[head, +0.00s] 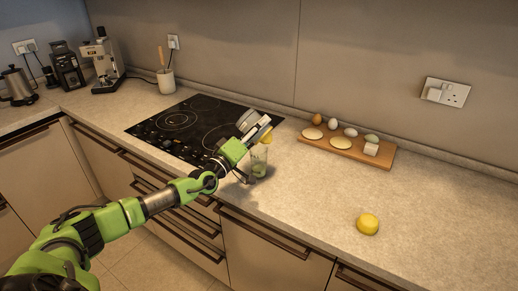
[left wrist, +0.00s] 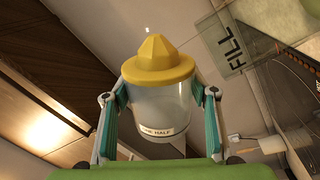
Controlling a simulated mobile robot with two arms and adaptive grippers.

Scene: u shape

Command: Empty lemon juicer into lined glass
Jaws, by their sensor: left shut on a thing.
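My left gripper (head: 246,138) is shut on the lemon juicer and holds it above the counter, by the glass. In the left wrist view, the juicer has a yellow reamer top (left wrist: 158,62) and a clear cup (left wrist: 158,108) with a label, between the two fingers (left wrist: 159,112). In the head view, its yellow part (head: 266,134) shows at the gripper's far end, and the juicer looks tilted. The lined glass (head: 259,161) stands on the counter just below it; its side with "FILL" (left wrist: 236,48) shows at the upper right in the left wrist view. Liquid in the cup cannot be made out.
A black hob (head: 180,118) lies left of the glass. A wooden board (head: 372,157) with eggs and other food lies behind at the right. A lemon (head: 367,224) sits at the front right. The counter between them is clear.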

